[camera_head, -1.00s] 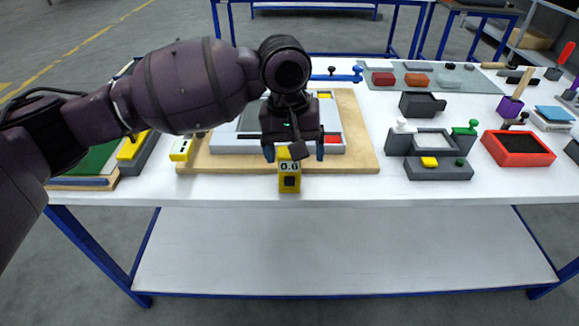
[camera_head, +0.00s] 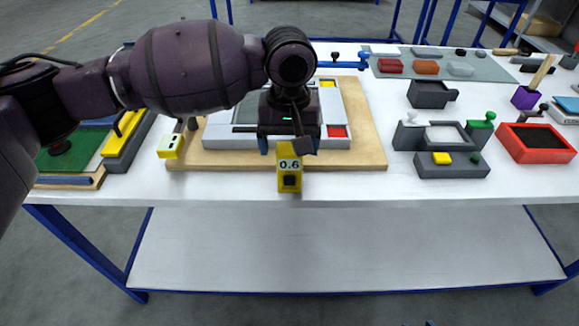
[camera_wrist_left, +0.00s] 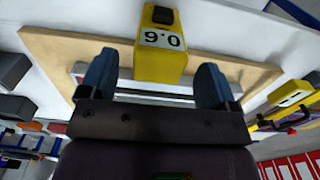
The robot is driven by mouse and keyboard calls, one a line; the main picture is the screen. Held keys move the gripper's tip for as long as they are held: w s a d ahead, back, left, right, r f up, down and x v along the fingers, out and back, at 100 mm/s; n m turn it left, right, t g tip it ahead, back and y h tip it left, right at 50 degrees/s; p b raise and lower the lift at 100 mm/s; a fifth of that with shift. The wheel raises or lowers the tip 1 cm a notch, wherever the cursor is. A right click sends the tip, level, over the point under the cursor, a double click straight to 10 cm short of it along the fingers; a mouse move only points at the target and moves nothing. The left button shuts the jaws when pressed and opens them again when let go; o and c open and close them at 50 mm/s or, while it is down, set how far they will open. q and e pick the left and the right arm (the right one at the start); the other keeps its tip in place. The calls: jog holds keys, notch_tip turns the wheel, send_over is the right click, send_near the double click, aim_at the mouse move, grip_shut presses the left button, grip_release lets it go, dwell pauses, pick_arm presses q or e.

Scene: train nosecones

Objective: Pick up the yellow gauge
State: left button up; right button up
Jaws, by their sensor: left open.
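In the left wrist view my left gripper (camera_wrist_left: 153,80) has a finger on each side of the gauge's near end, with gaps visible. Whether a finger touches it cannot be told. My right gripper is out of view.
A wooden board (camera_head: 368,140) with a grey frame (camera_head: 221,133) lies behind the gauge. A grey fixture (camera_head: 455,165) and a red tray (camera_head: 566,152) stand to the right. The table front beside the gauge is clear.

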aim_at(289, 160)
pick_arm(q)
notch_tip(289, 160, down, 4)
jog(key=shift+w+f+b, duration=0.15)
jog(key=shift+b, duration=0.55)
jog(key=shift+f, duration=0.2)
jog(key=shift+r, duration=0.15)
jog(key=c, duration=1.1)
